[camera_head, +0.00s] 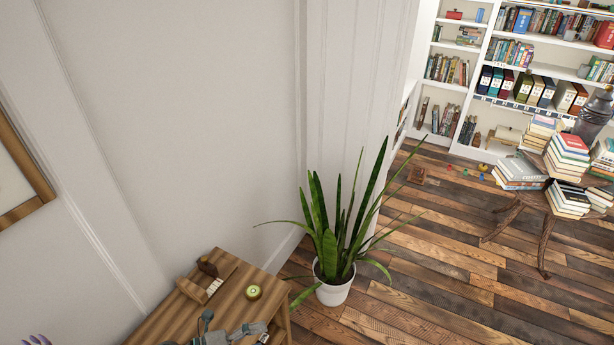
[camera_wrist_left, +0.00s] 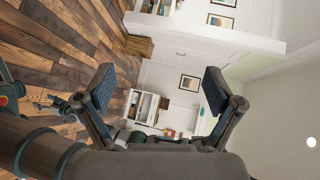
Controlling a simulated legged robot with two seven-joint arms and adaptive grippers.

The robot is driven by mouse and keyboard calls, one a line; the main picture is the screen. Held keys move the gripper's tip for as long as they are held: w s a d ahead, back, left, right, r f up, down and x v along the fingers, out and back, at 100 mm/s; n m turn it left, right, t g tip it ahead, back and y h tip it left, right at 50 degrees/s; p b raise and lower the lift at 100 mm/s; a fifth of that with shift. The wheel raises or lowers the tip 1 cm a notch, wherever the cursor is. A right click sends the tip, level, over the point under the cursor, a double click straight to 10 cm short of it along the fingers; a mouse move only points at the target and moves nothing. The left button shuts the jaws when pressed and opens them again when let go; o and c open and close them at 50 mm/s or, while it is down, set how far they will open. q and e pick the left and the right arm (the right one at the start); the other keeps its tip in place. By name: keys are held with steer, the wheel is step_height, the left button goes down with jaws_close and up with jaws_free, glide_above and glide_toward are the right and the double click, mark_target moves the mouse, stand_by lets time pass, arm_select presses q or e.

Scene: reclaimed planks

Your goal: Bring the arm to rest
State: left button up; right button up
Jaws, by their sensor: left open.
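My left gripper (camera_wrist_left: 160,90) shows in the left wrist view with its two dark padded fingers spread well apart. Nothing is between the fingers; behind the gap are a far white wall and shelving. The gripper is in the air and touches nothing that I can see.
A wooden table (camera_head: 232,312) at the lower left bears a wooden object (camera_head: 207,281) and a round green item (camera_head: 254,292). A potted plant (camera_head: 333,292) stands beside it. Book stacks (camera_head: 570,160) sit on a stand at right. The plank floor (camera_head: 430,265) between is largely clear.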

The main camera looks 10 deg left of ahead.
arm_select(q)
steer(key=w+a+r+n+t+y, duration=0.4)
steer(key=w+a+n+t+y, duration=0.3)
steer(key=n+t, duration=0.7)
steer(key=s+a+f+n+g+y, duration=0.3)
steer(key=a+f+n+g+y, duration=0.3)
steer(key=f+n+y, duration=0.4)
steer(key=s+d+f+n+g+h, duration=0.2)
steer(key=s+d+f+g, duration=0.2)
steer(key=s+f+g, duration=0.3)
steer(key=s+d+f+n+g+h, duration=0.1)
steer(key=s+d+f+n+g, duration=0.2)
steer(key=s+f, duration=0.5)
steer(key=s+f+m+g, duration=0.1)
steer(key=s+f+g, duration=0.25)
steer(key=f, duration=1.95)
steer(key=s+a+f, duration=0.2)
steer(key=s+f, duration=1.5)
steer(key=shift+s+a, duration=0.15)
steer(key=shift+s, duration=0.15)
